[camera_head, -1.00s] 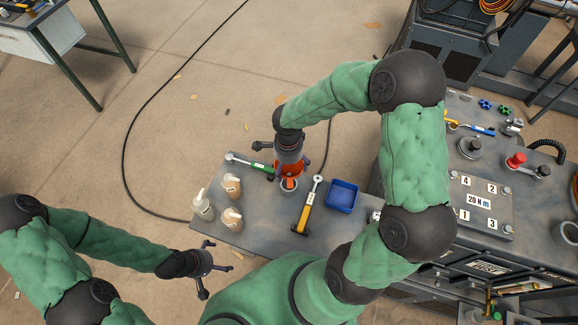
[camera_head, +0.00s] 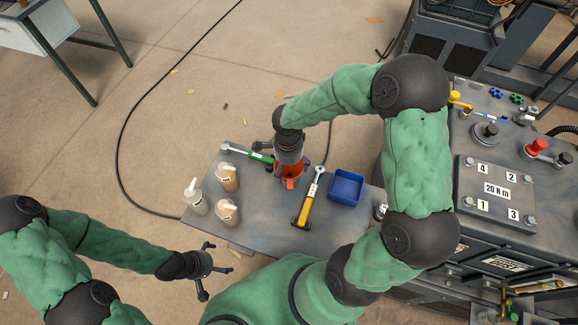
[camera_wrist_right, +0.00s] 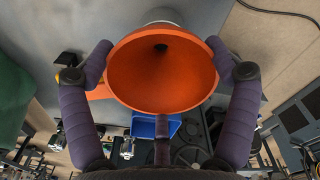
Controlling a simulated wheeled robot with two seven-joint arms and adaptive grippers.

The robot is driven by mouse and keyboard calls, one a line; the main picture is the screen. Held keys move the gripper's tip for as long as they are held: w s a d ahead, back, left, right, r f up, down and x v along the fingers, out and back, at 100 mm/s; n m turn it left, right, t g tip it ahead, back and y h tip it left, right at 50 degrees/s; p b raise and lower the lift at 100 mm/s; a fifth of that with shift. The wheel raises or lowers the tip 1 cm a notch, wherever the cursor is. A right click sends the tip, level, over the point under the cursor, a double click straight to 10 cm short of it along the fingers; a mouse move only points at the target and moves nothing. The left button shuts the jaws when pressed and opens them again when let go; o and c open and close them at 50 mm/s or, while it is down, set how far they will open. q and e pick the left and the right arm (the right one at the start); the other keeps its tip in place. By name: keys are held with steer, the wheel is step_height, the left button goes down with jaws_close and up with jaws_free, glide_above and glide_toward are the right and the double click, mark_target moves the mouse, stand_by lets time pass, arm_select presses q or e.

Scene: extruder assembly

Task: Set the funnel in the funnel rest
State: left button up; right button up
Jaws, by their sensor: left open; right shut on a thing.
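The orange funnel (camera_head: 290,171) is in my right gripper (camera_head: 289,163), over the back part of the small grey table. In the right wrist view the funnel (camera_wrist_right: 163,70) faces the camera with its wide mouth, and the fingers of my right gripper are shut on its rim from both sides. A pale round piece (camera_wrist_right: 163,14), perhaps the funnel rest, shows past the far rim. The funnel's spout is hidden, so I cannot tell whether it touches the rest. My left gripper (camera_head: 216,262) is open and empty, off the table's front left edge.
On the table (camera_head: 262,226), several bottles (camera_head: 227,178) stand at left. A green-handled wrench (camera_head: 247,153) lies behind them. A yellow-handled torque wrench (camera_head: 308,200) and a blue bin (camera_head: 346,187) are right of the funnel. A workbench (camera_head: 490,225) stands at right.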

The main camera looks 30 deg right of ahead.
steer(key=shift+f+b, duration=0.4)
steer(key=shift+f, duration=0.15)
steer(key=shift+f+b, duration=0.5)
steer(key=shift+b, duration=0.05)
steer(key=o, duration=1)
steer(key=shift+r, duration=0.1)
step_height(320, 180, up, 12)
steer(key=shift+w+f, duration=0.1)
